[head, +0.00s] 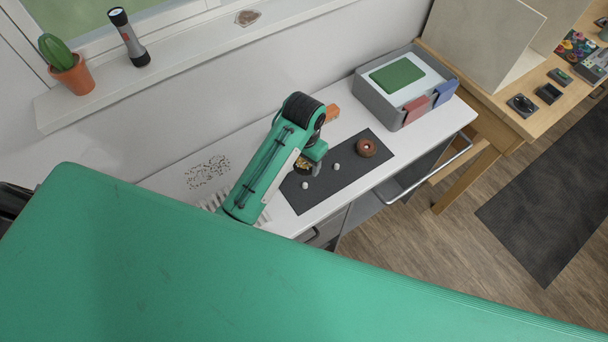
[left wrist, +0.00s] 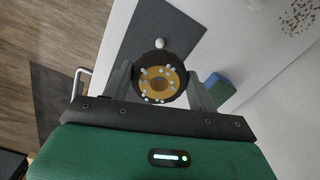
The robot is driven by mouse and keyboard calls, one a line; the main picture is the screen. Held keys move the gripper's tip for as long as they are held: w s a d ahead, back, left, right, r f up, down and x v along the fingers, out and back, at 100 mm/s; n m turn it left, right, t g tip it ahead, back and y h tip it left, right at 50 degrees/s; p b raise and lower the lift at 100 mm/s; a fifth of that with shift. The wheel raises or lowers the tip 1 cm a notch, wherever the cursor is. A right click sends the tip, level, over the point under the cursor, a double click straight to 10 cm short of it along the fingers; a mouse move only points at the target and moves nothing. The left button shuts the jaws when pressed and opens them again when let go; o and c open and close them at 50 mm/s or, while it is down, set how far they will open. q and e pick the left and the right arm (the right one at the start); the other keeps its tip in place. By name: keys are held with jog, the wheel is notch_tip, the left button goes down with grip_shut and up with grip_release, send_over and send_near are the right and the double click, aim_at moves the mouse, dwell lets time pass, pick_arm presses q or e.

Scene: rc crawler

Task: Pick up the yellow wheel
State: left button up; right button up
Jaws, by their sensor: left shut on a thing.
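The yellow wheel (left wrist: 160,80), with a black tyre and a yellow hub ringed by pale studs, sits between the two fingers of my left gripper (left wrist: 161,88) in the left wrist view. The fingers are shut on it from both sides. In the head view the wheel (head: 302,168) shows only in part, below the end of my green left arm and over the dark mat (head: 350,177). I cannot tell how far above the mat it is. My right gripper is not in view.
A reddish-brown wheel (head: 367,148) and small whitish pieces (head: 336,167) lie on the mat. An orange block (head: 332,113) is behind the arm. A grey organizer (head: 374,101) stands at the table's far right. A flashlight (head: 129,38) and potted cactus (head: 70,72) stand on the sill.

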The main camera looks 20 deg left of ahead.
pick_arm(q)
notch_tip(320, 180, up, 7)
jog(key=p, duration=0.2)
jog(key=shift+w+r+p, duration=0.15)
jog(key=shift+w+p, duration=0.05)
jog(key=shift+p, duration=0.15)
jog(key=shift+s, duration=0.1)
